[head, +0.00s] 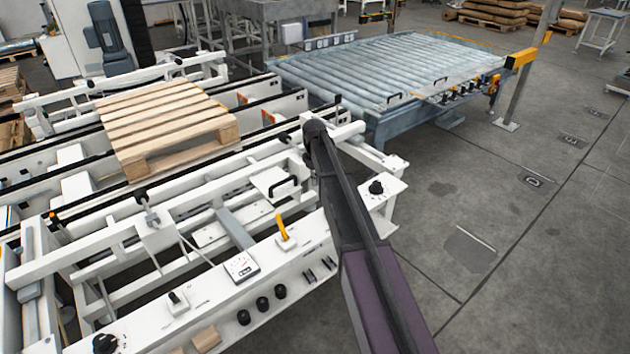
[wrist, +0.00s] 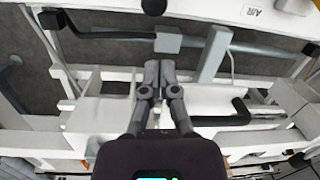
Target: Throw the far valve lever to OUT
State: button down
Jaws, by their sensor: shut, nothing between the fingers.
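A yellow lever (head: 282,228) stands up from the white control panel (head: 215,290), farther along it than the small black-tipped switch (head: 177,300). I take the yellow one for the far valve lever. Its markings are too small to read, so I cannot tell its setting. My gripper (wrist: 158,68) is shut and empty in the wrist view, over the white frame. A grey block (wrist: 168,40) with a dark rod lies just beyond the fingertips; contact cannot be told. In the head view my arm hides the fingers. I cannot pick out the yellow lever in the wrist view.
A black handle (wrist: 235,113) lies right of my fingers. A gauge (head: 241,266) and several black knobs are on the panel. A wooden pallet (head: 165,120) rests on the conveyor frame behind. A roller table (head: 385,70) stands at the back.

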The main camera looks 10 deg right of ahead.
jog(key=shift+s+d+f+b, duration=0.35)
jog(key=shift+s+d+f, duration=0.15)
jog(key=shift+s+d, duration=0.25)
jog(key=shift+s+d+f+b, duration=0.35)
jog(key=shift+s+d+f, duration=0.15)
jog(key=shift+s, duration=0.3)
